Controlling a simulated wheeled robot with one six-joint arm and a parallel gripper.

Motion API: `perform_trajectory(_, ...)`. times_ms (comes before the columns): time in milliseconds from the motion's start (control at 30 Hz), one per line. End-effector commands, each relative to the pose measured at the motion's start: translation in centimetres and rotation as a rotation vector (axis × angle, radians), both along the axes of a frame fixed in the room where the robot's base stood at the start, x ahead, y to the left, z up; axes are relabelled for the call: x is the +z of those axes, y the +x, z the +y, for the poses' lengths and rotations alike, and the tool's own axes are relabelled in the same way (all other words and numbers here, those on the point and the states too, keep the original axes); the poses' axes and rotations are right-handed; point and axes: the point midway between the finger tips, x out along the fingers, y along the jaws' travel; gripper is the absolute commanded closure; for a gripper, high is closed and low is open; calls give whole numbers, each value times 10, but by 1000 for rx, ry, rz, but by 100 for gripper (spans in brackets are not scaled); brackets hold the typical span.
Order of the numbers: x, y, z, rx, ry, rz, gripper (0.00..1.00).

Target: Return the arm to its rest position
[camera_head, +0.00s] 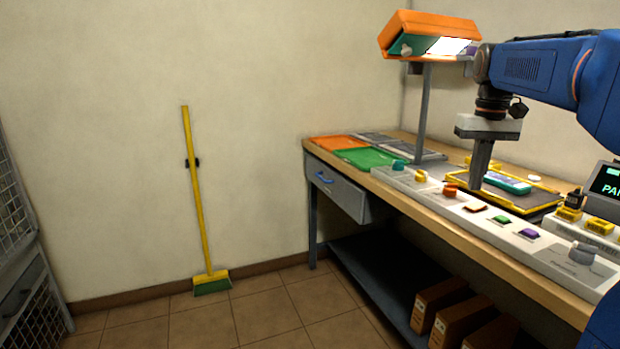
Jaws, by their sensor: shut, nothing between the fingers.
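My blue arm reaches in from the right edge in the head view. My gripper (481,168) points straight down over the workbench (470,235), its fingers together and holding nothing. The fingertips are close to the left part of a dark tray with a yellow rim (535,207). I cannot tell whether they touch anything. A teal device with a light screen (507,183) lies on that tray, just right of the fingers.
A control strip (440,194) with several coloured knobs and buttons runs along the bench front. An orange lamp (428,36) on a grey post stands behind the gripper. A drawer (337,188) hangs under the bench. A yellow broom (200,200) leans on the wall; floor between is clear.

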Motion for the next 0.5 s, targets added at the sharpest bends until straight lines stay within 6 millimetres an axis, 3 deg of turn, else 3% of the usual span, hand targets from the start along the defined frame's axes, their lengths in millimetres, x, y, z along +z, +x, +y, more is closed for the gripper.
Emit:
perform_trajectory(267,-35,-71,49,41,-19,-91,100)
perform_trajectory(500,-79,-131,82,76,-28,-169,100)
